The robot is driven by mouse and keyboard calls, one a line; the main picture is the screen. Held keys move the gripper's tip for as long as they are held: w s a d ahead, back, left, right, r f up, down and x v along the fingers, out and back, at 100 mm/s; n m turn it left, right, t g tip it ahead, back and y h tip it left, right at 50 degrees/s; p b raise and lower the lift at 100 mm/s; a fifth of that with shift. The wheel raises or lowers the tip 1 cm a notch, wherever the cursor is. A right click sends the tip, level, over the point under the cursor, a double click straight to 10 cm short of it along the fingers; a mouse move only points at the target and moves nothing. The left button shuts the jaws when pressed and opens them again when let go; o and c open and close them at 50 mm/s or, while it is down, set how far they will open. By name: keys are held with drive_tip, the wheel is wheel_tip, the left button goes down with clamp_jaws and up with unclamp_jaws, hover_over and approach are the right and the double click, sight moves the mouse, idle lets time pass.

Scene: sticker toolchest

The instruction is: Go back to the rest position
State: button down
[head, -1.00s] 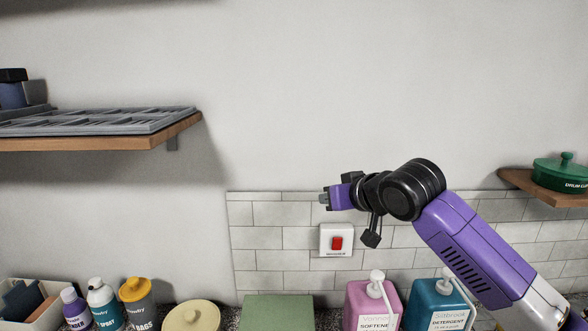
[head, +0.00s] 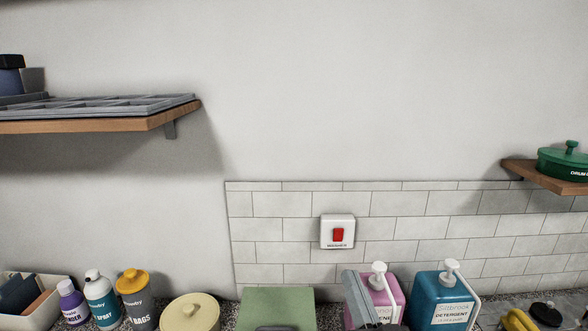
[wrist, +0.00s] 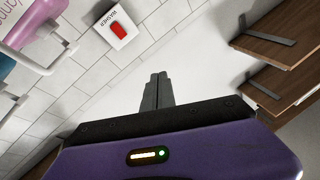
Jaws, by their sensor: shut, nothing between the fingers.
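My gripper (wrist: 158,90) shows in the wrist view with its two grey fingers together, shut and empty. The purple gripper body fills the bottom of that view. In the head view the purple arm is out of sight. A grey angular piece (head: 359,298) stands in front of the pink softener bottle there; it may be my fingertips, but I cannot tell for sure.
A red wall switch (head: 338,234) is on the tiles. The pink bottle (head: 386,298) and blue detergent bottle (head: 438,300) stand on the counter. A wooden shelf (head: 120,125) holds a grey tray at left. The wall above is clear.

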drive_tip(key=s+d+f+g+h+b, duration=0.1)
drive_tip(key=s+f, duration=0.5)
drive_tip(key=s, duration=0.7)
drive_tip(key=s+d+f+n+g+h+b, duration=0.1)
drive_tip(key=s+d+f+g, duration=0.2)
drive_tip(key=s, duration=1)
drive_tip(key=s+d+f+g+h+b, duration=0.2)
drive_tip(key=s+d+f, duration=0.4)
drive_tip(key=s+f, duration=0.5)
drive_tip(key=shift+s+f+n, duration=0.2)
drive_tip(key=shift+s+n, duration=0.2)
drive_tip(key=shift+s, duration=0.85)
